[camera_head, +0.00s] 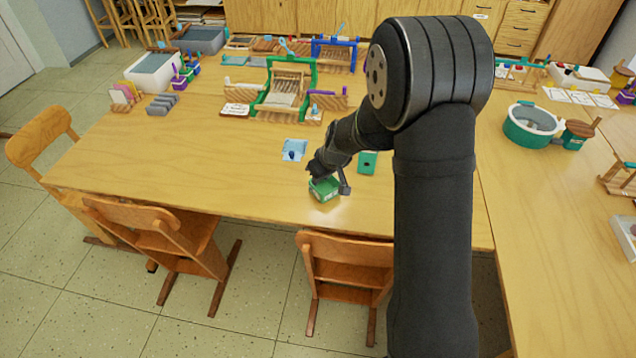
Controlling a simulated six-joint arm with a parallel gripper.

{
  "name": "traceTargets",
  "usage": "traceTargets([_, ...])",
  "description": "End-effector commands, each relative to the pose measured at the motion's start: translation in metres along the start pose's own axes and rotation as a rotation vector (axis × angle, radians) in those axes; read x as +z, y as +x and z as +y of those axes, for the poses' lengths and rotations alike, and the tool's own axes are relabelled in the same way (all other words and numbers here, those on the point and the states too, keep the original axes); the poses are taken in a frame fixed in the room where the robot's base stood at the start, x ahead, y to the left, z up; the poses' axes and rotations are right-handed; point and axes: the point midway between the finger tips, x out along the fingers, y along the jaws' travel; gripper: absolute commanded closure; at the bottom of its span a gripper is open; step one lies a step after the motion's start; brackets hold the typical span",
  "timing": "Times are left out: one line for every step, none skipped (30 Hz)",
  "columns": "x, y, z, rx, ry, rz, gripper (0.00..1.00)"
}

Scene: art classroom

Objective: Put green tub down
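The green tub (325,190) is a small open box near the front edge of the wooden table (230,175). My gripper (322,178) is right at the tub, over its back left side. The fingers are small and dark, and partly hidden by the wrist, so I cannot tell whether they are shut on the tub's wall. The tub looks upright and low over the table or on it; I cannot tell whether its base touches the wood.
A blue sheet or tray (294,150) lies behind the tub. A green card-like piece (367,163) lies to its right. A green-framed loom (287,88) stands farther back. Wooden chairs (345,262) line the front edge. The table left of the tub is clear.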

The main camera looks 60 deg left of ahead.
Motion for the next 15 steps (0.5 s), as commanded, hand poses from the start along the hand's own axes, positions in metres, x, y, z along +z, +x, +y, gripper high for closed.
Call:
traceTargets([0.000, -0.009, 0.000, 0.000, 0.000, 0.001, 0.76])
traceTargets([0.000, -0.012, 0.000, 0.000, 0.000, 0.001, 0.76])
traceTargets([0.000, -0.016, 0.000, 0.001, 0.000, 0.001, 0.76])
traceTargets([0.000, -0.019, 0.000, 0.001, -0.001, 0.001, 0.76])
traceTargets([0.000, -0.022, 0.000, 0.001, -0.001, 0.001, 0.76])
traceTargets([0.000, -0.025, 0.000, 0.000, -0.001, 0.000, 0.76])
traceTargets([0.000, -0.026, 0.000, 0.000, -0.001, 0.000, 0.76])
traceTargets([0.000, -0.028, 0.000, 0.000, 0.000, -0.001, 0.76])
traceTargets([0.000, -0.029, 0.000, 0.000, 0.000, -0.001, 0.76])
traceTargets([0.000, -0.030, 0.000, 0.000, 0.000, -0.001, 0.76])
traceTargets([0.000, -0.030, 0.000, 0.000, 0.000, -0.001, 0.76])
traceTargets([0.000, -0.030, 0.000, 0.000, 0.000, -0.001, 0.76])
traceTargets([0.000, -0.030, 0.000, 0.000, 0.000, -0.001, 0.76])
traceTargets([0.000, -0.030, 0.000, 0.000, 0.000, -0.001, 0.76])
traceTargets([0.000, -0.030, 0.000, 0.000, 0.000, -0.001, 0.76])
